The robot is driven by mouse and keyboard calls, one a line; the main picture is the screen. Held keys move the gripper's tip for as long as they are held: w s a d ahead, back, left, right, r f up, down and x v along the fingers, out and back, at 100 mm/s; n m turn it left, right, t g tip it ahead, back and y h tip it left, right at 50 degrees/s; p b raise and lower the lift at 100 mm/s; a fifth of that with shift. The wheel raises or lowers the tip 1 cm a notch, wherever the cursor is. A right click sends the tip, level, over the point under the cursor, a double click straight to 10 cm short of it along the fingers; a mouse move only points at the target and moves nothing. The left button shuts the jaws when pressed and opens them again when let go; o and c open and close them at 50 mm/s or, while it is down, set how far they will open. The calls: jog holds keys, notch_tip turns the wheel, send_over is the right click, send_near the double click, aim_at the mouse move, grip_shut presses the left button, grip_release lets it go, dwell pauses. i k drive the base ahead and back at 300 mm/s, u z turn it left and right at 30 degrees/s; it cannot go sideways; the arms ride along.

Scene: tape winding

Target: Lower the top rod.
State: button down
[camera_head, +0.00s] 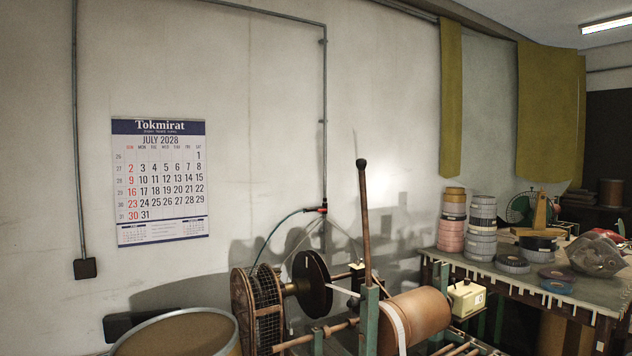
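A tape winding machine with a green frame (371,310) stands at the bottom centre. A long brown rod (364,222) with a dark rounded tip rises from it almost upright, leaning slightly left at the top. A thinner wooden rod (325,334) lies roughly level, lower on the machine. A large brown roll (418,315) with a white band of tape sits at the right of the frame. I cannot tell for sure which rod is the top rod. The machine's lower part is cut off by the picture edge. My gripper is not in view.
A caged fan-like wheel (258,308) and a dark disc (312,284) stand left of the frame. A round drum (180,335) is at bottom left. A table (560,292) with stacked tape rolls (482,228) stands right. The wall with a calendar (160,182) is behind.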

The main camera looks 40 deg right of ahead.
aim_at(361, 163)
jog(key=z, duration=0.8)
jog(key=k, duration=0.6)
jog(key=z, duration=0.35)
jog(key=i, duration=0.5)
jog(key=z, duration=0.2)
